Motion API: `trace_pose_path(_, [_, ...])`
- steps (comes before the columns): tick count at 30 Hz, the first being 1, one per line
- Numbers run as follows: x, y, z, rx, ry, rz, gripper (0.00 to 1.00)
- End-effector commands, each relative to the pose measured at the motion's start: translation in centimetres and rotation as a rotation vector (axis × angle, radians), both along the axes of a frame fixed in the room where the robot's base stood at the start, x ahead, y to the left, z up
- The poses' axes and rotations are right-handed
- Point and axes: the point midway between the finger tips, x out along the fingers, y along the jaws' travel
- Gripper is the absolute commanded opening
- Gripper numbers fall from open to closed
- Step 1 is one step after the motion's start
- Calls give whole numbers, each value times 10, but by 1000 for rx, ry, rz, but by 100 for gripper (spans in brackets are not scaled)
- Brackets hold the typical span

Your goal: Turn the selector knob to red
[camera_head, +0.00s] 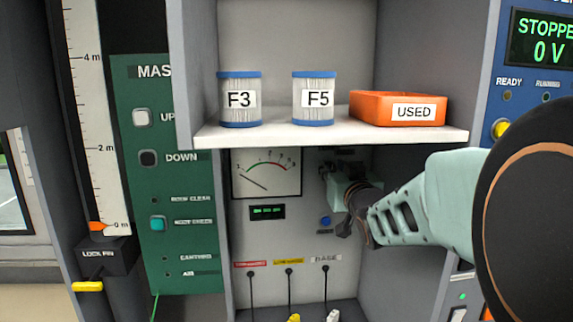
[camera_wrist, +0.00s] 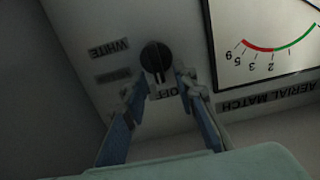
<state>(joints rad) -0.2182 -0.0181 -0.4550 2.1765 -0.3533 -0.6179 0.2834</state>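The selector knob (camera_wrist: 156,57) is a round black knob on the grey panel, seen upside down in the wrist view. Its ridge points toward the OFF label (camera_wrist: 168,92). A WHITE label (camera_wrist: 109,48) and a dim, unreadable label (camera_wrist: 113,75) are to its left. My gripper (camera_wrist: 160,84) is open, its two fingers apart with the tips at either side of the knob's lower part. I cannot tell whether they touch it. In the head view my gripper (camera_head: 330,180) is under the shelf at the panel and hides the knob.
A white shelf (camera_head: 300,138) just above my gripper holds filters F3 (camera_head: 239,112) and F5 (camera_head: 313,112) and an orange USED tray (camera_head: 397,109). The aerial match meter (camera_head: 266,172) is beside the knob. Cables (camera_head: 289,293) hang below. Grey walls close the recess at the sides.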

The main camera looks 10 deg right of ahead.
Motion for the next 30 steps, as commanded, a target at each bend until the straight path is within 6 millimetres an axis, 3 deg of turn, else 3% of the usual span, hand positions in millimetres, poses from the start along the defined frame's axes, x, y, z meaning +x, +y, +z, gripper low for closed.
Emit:
trace_pose_path(6, [0,0,0,0,0,0,26])
trace_pose_path(13, [0,0,0,0,0,0,1])
trace_pose_path(30, [0,-2,-3,103,-5,0,0])
